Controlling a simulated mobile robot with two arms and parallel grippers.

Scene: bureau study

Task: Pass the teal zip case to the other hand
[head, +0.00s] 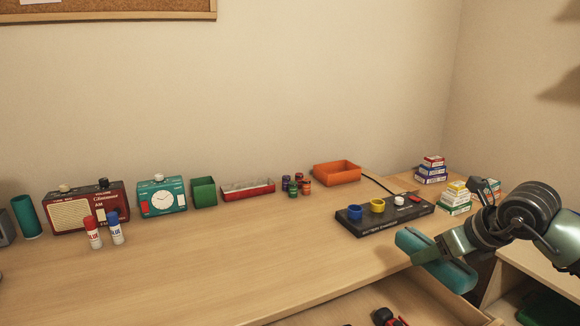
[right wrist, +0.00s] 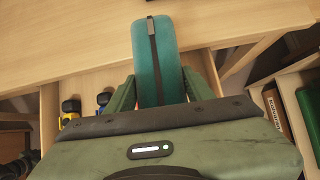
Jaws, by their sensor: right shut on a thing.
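The teal zip case (head: 449,272) is a long rounded case, held above the open drawer near the desk's front right edge in the head view. My right gripper (head: 438,255) is shut on it. In the right wrist view the teal zip case (right wrist: 154,50) sits between the two green fingers of my right gripper (right wrist: 160,90), with a dark zip strip along its length. Its far end sticks out beyond the fingers. My left gripper is in neither view.
Small stacked boxes (head: 455,200) stand behind the arm. An open drawer (head: 385,300) holds tools. The desk's front left (head: 150,285) is clear.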

